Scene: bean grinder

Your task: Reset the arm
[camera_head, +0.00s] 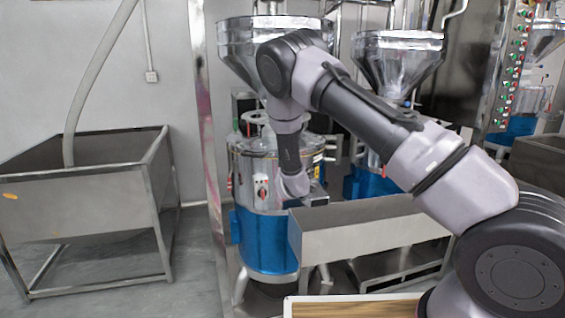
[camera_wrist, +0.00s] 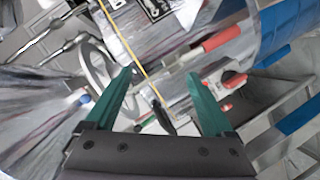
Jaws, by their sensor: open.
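My arm reaches from the lower right of the head view across to the bean grinder (camera_head: 262,240), a steel machine with a blue lower body and a steel hopper (camera_head: 237,48) on top. The arm's end hangs down in front of the grinder's upper body, and the gripper fingers cannot be made out there. In the wrist view my gripper (camera_wrist: 160,100) has two green fingers spread apart, with nothing held between them. Beyond the fingers are a round handwheel (camera_wrist: 97,72), a red-ended handle (camera_wrist: 221,39) and a white switch box with a red knob (camera_wrist: 226,88). The blue body (camera_wrist: 290,25) shows at upper right.
A steel trough (camera_head: 360,230) stands in front of the grinder, below my arm. A large steel bin (camera_head: 85,200) with a hose is at left. A second hopper (camera_head: 398,60) and a button panel (camera_head: 515,60) are behind at right. Open floor lies between bin and grinder.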

